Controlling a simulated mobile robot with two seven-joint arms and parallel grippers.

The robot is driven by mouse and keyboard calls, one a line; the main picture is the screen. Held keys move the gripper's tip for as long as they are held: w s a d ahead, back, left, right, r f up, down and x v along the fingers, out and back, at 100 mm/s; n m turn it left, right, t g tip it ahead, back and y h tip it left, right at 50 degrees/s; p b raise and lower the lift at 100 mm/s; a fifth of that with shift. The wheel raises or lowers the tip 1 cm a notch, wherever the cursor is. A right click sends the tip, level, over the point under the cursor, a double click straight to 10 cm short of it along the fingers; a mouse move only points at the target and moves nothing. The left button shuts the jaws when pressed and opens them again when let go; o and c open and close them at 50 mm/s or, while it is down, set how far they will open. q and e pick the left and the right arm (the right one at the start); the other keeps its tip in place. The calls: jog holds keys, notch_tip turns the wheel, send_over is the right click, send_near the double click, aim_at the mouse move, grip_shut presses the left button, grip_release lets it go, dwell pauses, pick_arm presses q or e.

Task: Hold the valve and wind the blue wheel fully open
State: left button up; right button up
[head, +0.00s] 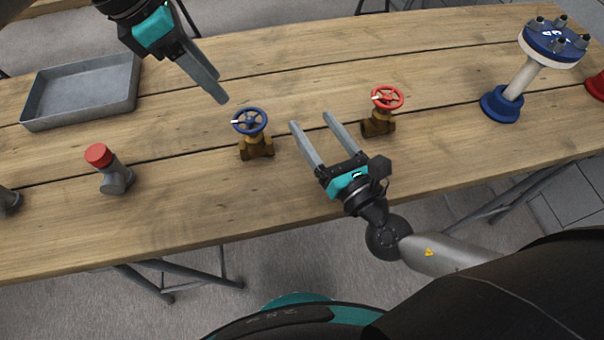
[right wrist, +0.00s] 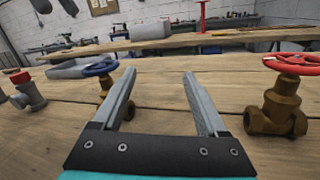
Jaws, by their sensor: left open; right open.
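A brass valve (head: 256,148) with a blue wheel (head: 249,121) stands upright on the wooden table. The blue wheel (right wrist: 100,67) also shows in the right wrist view, left of my fingers, with the brass body (right wrist: 105,100) partly hidden behind the left finger. My left gripper (head: 216,88) is above the table, up and left of the blue wheel, open and empty. My right gripper (head: 310,120) is open and empty, right of the blue-wheeled valve, with its fingers pointing toward the far side of the table. Neither gripper touches the valve.
A second brass valve with a red wheel (head: 387,97) stands right of my right gripper. A grey tray (head: 82,92) lies at the back left, a grey fitting with a red cap (head: 115,176) in front of it. A blue flanged pipe (head: 520,82) stands at the right.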

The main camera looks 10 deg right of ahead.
aim_at(259, 145)
jog(key=s+a+f+n, duration=0.1)
jog(key=s, duration=0.2)
jog(key=s+a+f+n+g+y, duration=0.1)
jog(key=s+a, duration=0.1)
jog(key=s, duration=0.1)
jog(key=s+a+f+n, duration=0.1)
jog(key=s+f, duration=0.1)
jog(key=s, duration=0.1)
jog(key=shift+s+a+y, duration=0.2)
jog(key=shift+a+y, duration=0.1)
jog(key=shift+s+a+f+n, duration=0.1)
jog(key=shift+s+a+n, duration=0.1)
jog(key=shift+s+n, duration=0.15)
jog(key=shift+a, duration=0.15)
jog(key=x, duration=1.5)
jog(key=shift+f, duration=0.2)
grip_shut()
